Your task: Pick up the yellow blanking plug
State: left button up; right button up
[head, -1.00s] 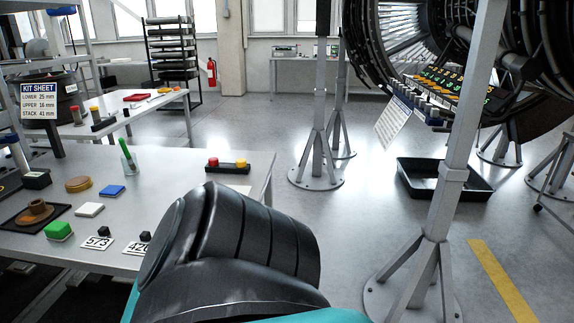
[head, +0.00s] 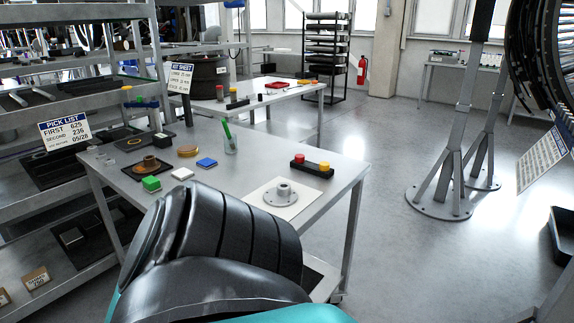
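A small yellow round piece (head: 324,166), which looks like the yellow plug, sits at the right end of a black block (head: 311,172). A red round piece (head: 298,158) sits at the block's left end. The block rests near the right edge of the near grey table (head: 345,165). A dark arm link of mine covers the lower middle of the view. Neither of my grippers shows, and nothing is seen touching the yellow piece.
A grey flange (head: 283,195) lies on a white sheet in front of the block. A green pen stands in a clear cup (head: 230,145) to the left. A shelf rack (head: 70,120) stands at the left. The floor right of the table is clear up to a stand (head: 440,200).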

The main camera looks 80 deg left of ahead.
aim_at(324, 166)
jog(key=i+j+u, duration=0.1)
jog(key=u, duration=0.35)
jog(key=i+u, duration=0.3)
jog(key=u, duration=0.15)
jog(key=i+u, duration=0.25)
jog(key=u, duration=0.2)
